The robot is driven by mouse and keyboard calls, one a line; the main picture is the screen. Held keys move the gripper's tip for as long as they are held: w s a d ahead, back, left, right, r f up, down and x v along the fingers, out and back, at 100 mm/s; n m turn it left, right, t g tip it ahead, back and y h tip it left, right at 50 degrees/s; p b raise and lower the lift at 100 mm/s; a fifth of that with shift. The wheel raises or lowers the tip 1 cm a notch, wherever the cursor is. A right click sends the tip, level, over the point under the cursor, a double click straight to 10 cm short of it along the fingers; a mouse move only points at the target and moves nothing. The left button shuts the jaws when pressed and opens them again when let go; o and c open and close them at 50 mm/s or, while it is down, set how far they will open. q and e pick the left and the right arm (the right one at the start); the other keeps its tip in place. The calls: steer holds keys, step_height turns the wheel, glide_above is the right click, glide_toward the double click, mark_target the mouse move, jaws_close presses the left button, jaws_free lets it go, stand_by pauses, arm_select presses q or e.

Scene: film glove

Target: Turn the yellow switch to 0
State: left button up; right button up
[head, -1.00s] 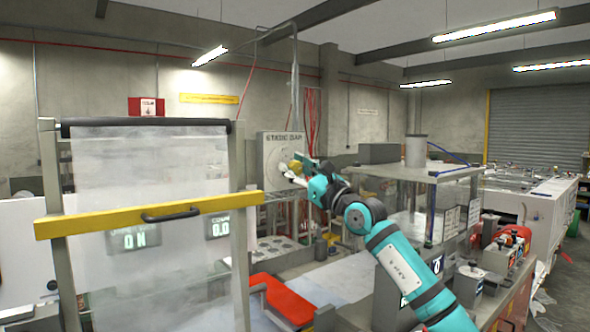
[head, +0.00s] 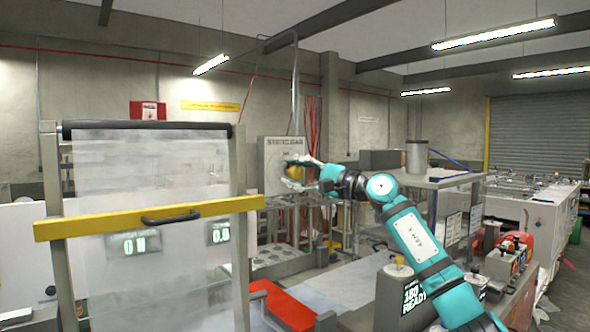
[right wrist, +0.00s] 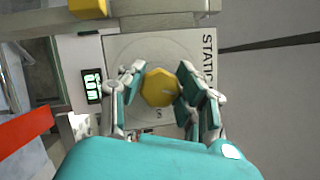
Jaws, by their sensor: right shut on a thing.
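The yellow switch (head: 296,173) is a faceted knob on the front of a grey box marked STATIC BAR (head: 273,154). In the right wrist view the yellow switch (right wrist: 160,87) sits between the fingers of my right gripper (right wrist: 161,91), at the middle of a round plate on the box (right wrist: 121,50). My right gripper (head: 294,174) is shut on the switch, with its fingers on either side. The position marks around the switch are mostly hidden or too small to read. My left gripper is not in view.
A tall frame with a clear film sheet (head: 150,165) and a yellow crossbar (head: 100,222) stands at left. A small lit display (right wrist: 92,86) is beside the box. A red padded part (head: 288,308) lies below. Benches with equipment fill the right.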

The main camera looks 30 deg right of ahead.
steer(key=n+g+p, duration=0.1)
steer(key=n, duration=0.2)
steer(key=shift+p, duration=0.3)
steer(key=shift+n+g+p, duration=0.3)
steer(key=shift+n+p, duration=0.05)
steer(key=shift+n, duration=0.25)
steer(key=shift+f+h, duration=0.15)
steer(key=shift+h, duration=0.15)
steer(key=o, duration=1.2)
steer(key=v, duration=1.2)
